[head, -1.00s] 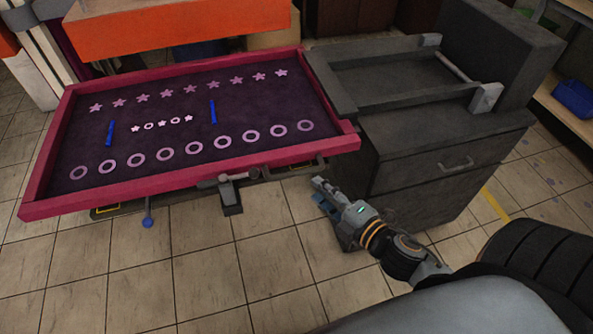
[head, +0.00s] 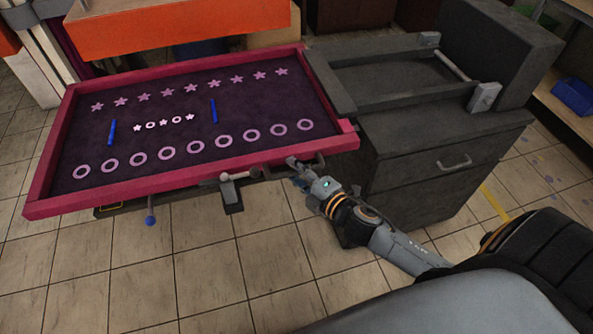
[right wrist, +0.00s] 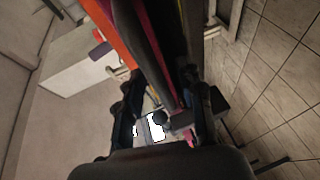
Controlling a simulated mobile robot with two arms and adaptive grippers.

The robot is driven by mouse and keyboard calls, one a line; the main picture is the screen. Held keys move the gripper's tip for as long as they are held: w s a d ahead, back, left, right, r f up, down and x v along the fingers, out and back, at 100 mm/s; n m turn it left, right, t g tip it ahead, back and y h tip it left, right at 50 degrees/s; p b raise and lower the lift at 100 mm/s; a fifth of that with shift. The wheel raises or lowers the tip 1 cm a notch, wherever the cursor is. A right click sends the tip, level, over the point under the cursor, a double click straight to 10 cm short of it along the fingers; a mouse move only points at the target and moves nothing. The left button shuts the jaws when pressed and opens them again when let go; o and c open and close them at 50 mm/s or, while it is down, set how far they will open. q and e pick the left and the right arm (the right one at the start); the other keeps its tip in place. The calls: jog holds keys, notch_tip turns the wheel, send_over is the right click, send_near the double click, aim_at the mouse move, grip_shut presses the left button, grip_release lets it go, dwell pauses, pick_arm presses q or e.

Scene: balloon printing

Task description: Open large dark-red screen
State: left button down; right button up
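The large dark-red screen (head: 190,194) lies flat at the left of the head view, with a dark purple mesh (head: 225,110) bearing stars and rings. A small dark handle (head: 319,161) shows at its front edge, near the right corner. My right gripper (head: 296,168) is at that front edge, close to the handle. In the right wrist view its fingers stand apart, with the red edge (right wrist: 160,55) running ahead between them. I cannot tell whether it touches the handle. My left gripper is not in view.
A grey drawer cabinet (head: 440,170) with a dark frame on top stands right of the screen. A lever with a blue knob (head: 150,219) hangs below the front edge. An orange panel (head: 170,28) is behind. Tiled floor in front is clear.

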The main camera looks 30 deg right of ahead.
grip_shut()
